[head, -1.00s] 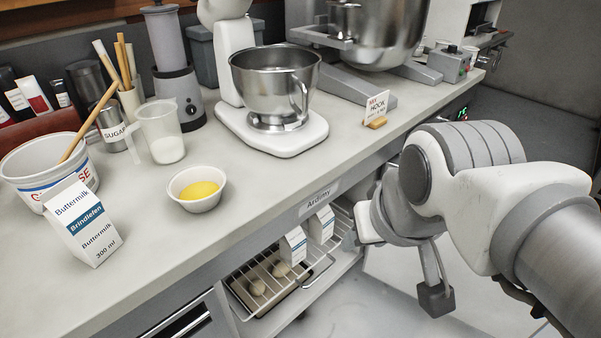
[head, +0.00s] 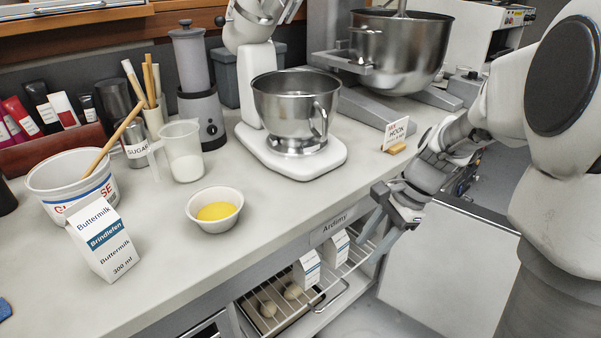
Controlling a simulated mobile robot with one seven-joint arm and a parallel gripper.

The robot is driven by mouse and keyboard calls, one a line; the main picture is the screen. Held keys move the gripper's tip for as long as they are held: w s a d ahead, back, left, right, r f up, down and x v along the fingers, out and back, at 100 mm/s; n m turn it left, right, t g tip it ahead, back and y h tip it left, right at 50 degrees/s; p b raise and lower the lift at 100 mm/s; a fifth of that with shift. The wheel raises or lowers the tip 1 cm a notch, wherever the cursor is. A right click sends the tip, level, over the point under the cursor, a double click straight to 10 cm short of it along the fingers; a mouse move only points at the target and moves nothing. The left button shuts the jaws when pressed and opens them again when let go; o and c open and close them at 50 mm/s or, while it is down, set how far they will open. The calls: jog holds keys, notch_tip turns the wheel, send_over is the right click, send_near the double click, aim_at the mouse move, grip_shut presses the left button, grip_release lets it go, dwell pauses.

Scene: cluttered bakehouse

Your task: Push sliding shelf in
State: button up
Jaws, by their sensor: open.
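The sliding shelf (head: 268,296) is a wire rack under the counter, below a label reading "Ardmy" or similar. It juts out from the cabinet front. Two white-and-blue cartons (head: 307,268) stand on it, and pale round lumps (head: 293,291) show under or between its wires. My gripper (head: 374,233) is in front of the counter edge, above and beside the shelf's right end. Its fingers are apart and point down, with nothing seen between them. I cannot tell whether a finger touches the shelf.
The counter (head: 165,262) above holds a buttermilk carton (head: 102,240), a bowl with yellow contents (head: 215,206), a stand mixer (head: 296,150), a measuring jug (head: 182,150) and a sign (head: 397,132). A pale panel (head: 450,270) stands right of the shelf.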

aim_at(331, 301)
jog(key=w+d+f+m+y, duration=0.3)
jog(key=f+m, duration=0.4)
jog(key=f, duration=0.2)
jog(key=w+d+f+m+y, duration=0.3)
jog(key=f+m, duration=0.3)
jog(key=f, duration=0.3)
notch_tip(331, 301, down, 18)
jog(key=s+d+m+t+y, duration=0.1)
jog(key=d+m+t+y, duration=0.2)
jog(key=m+t, duration=0.85)
jog(key=w+a+f+m+g+b, duration=0.1)
jog(key=w+a+m, duration=0.1)
jog(key=w+a, duration=0.2)
jog(key=w+a+f+m+g, duration=0.2)
jog(key=w+a, duration=0.2)
jog(key=a, duration=0.6)
jog(key=shift+w+a+f+b, duration=0.15)
jog(key=shift+w+a+b, duration=0.2)
jog(key=shift+b, duration=0.05)
jog(key=shift+g, duration=0.25)
grip_shut()
jog(key=shift+f, duration=0.15)
